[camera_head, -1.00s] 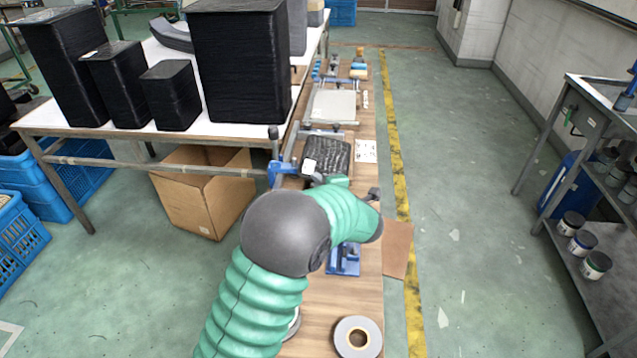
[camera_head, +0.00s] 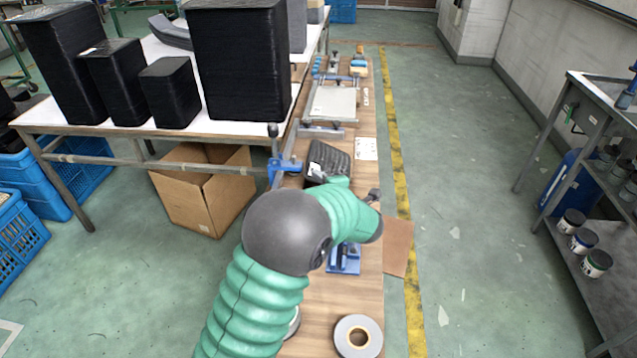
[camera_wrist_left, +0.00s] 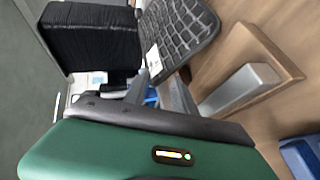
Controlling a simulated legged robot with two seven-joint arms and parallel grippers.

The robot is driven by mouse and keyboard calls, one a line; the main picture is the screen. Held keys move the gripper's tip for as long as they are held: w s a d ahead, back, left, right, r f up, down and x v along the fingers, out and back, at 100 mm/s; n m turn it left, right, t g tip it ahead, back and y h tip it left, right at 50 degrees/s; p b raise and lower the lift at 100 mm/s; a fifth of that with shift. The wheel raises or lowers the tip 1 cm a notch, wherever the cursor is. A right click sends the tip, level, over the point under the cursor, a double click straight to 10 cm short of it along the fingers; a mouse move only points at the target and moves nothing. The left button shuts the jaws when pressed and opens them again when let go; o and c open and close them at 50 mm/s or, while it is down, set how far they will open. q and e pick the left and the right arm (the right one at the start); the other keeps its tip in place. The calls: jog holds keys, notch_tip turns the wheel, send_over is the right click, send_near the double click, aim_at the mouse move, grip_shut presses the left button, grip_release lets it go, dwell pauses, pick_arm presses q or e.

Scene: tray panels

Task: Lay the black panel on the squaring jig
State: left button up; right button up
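The black panel (camera_head: 333,157) is a ribbed dark tray sheet with a white label, just beyond my left wrist over the wooden bench. It also shows in the left wrist view (camera_wrist_left: 183,27), where its labelled edge meets the fingers of my left gripper (camera_wrist_left: 160,82). The gripper appears shut on that edge, and the panel looks tilted. In the head view my green arm hides most of the gripper. A pale grey plate with metal edging, which looks like the squaring jig (camera_head: 334,103), lies farther along the bench. My right gripper is not in view.
Stacks of black panels (camera_head: 240,60) stand on the white table at left. A blue clamp (camera_head: 284,165) and a metal bar (camera_head: 322,132) are close to the panel. A tape roll (camera_head: 358,337) and blue fixture (camera_head: 344,259) are on the near bench. A white sheet (camera_head: 366,149) lies right.

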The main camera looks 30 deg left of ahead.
pick_arm(q)
jog(key=shift+o, duration=0.6)
jog(key=shift+r, duration=0.15)
jog(key=shift+s, duration=0.1)
jog(key=p+v, duration=0.2)
jog(key=v, duration=1.4)
jog(key=shift+d, duration=0.35)
jog(key=shift+s+r, duration=0.1)
jog(key=shift+s, duration=0.05)
